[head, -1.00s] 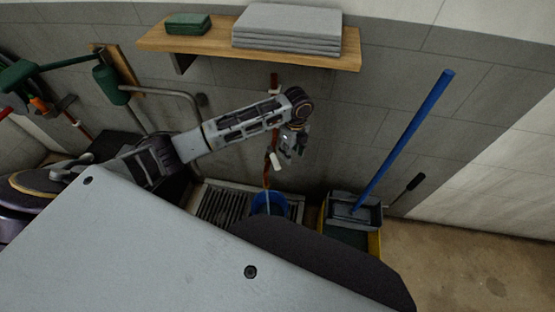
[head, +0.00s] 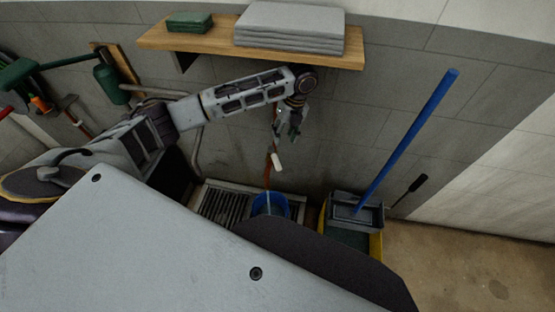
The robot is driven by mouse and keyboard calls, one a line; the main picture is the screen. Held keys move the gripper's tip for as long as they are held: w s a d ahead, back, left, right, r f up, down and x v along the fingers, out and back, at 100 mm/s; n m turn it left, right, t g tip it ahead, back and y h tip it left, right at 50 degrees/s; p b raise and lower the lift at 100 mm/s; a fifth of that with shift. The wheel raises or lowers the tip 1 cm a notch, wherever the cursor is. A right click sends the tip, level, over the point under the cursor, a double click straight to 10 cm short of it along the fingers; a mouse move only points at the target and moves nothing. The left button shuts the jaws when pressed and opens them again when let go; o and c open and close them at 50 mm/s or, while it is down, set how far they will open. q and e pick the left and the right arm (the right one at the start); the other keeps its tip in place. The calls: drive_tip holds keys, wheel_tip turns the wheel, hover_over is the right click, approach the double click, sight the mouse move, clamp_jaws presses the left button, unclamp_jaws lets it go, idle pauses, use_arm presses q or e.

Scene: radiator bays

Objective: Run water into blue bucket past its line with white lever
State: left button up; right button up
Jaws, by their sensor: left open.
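The blue bucket (head: 282,207) stands on a floor grate, partly hidden by my own body, so its line and water level do not show. Above it a copper-coloured pipe (head: 268,170) comes down the wall. The white lever (head: 277,161) sticks out beside the pipe, tilted down to the right. A thin strip runs below the pipe to the bucket; I cannot tell whether it is water. My left gripper (head: 288,132) is open and empty, just above the lever and apart from it, in front of the wall. My right gripper is out of view.
A wooden shelf (head: 200,43) with grey stacked slabs (head: 290,28) and a green box (head: 189,22) hangs above my arm. A yellow mop bucket (head: 376,245) with a blue handle (head: 410,138) stands right of the blue bucket. The floor at far right is clear.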

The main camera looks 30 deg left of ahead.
sight(277, 160)
use_arm(q)
drive_tip(key=shift+f, duration=0.1)
drive_tip(key=f, duration=0.4)
drive_tip(key=s+a+f, duration=0.1)
drive_tip(key=f, duration=0.7)
drive_tip(key=shift+s+a+f+b, duration=0.25)
drive_tip(key=shift+s+a+b, duration=0.1)
drive_tip(key=shift+s+a, duration=0.05)
drive_tip(key=shift+f, duration=0.45)
drive_tip(key=c, duration=1)
drive_tip(key=shift+a, duration=0.1)
clamp_jaws()
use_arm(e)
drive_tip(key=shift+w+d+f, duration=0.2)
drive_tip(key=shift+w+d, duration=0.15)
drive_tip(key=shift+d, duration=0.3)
